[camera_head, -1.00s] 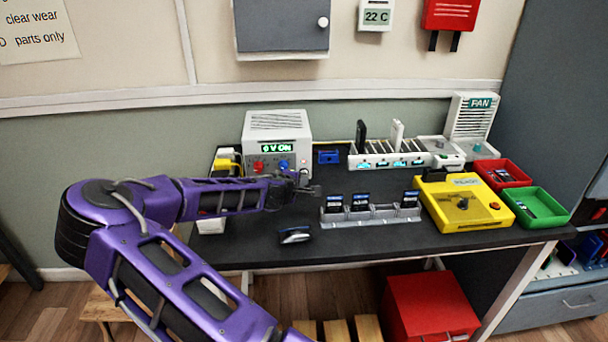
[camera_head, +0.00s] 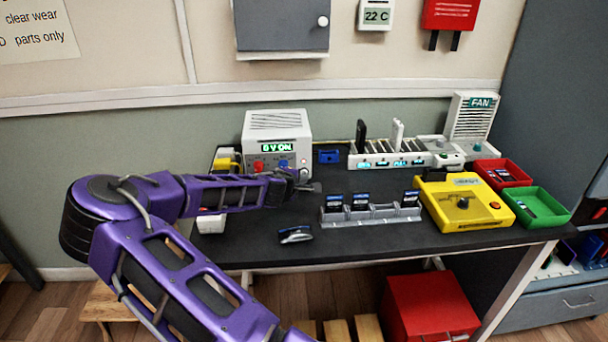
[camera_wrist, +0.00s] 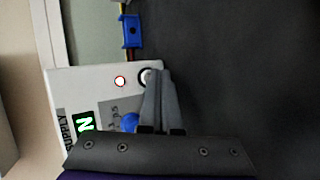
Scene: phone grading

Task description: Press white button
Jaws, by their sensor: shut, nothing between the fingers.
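The white power supply box (camera_head: 277,122) stands at the back left of the bench, with a lit green display, a red knob (camera_head: 258,165) and a blue knob (camera_head: 283,163). In the wrist view its front face (camera_wrist: 92,84) shows sideways. A white button with a dark ring (camera_wrist: 147,76) sits near the face's edge, partly hidden by my fingertips. My gripper (camera_wrist: 160,75) is shut and empty, its tips at the button; I cannot tell whether they touch it. In the head view my gripper (camera_head: 314,187) is in front of the box's right side.
A small red-ringed light (camera_wrist: 119,81) and the blue knob (camera_wrist: 130,121) lie close to my fingers. A blue holder (camera_head: 329,156) stands right of the box. A grey card rack (camera_head: 372,213) and a yellow tester (camera_head: 464,205) stand further right.

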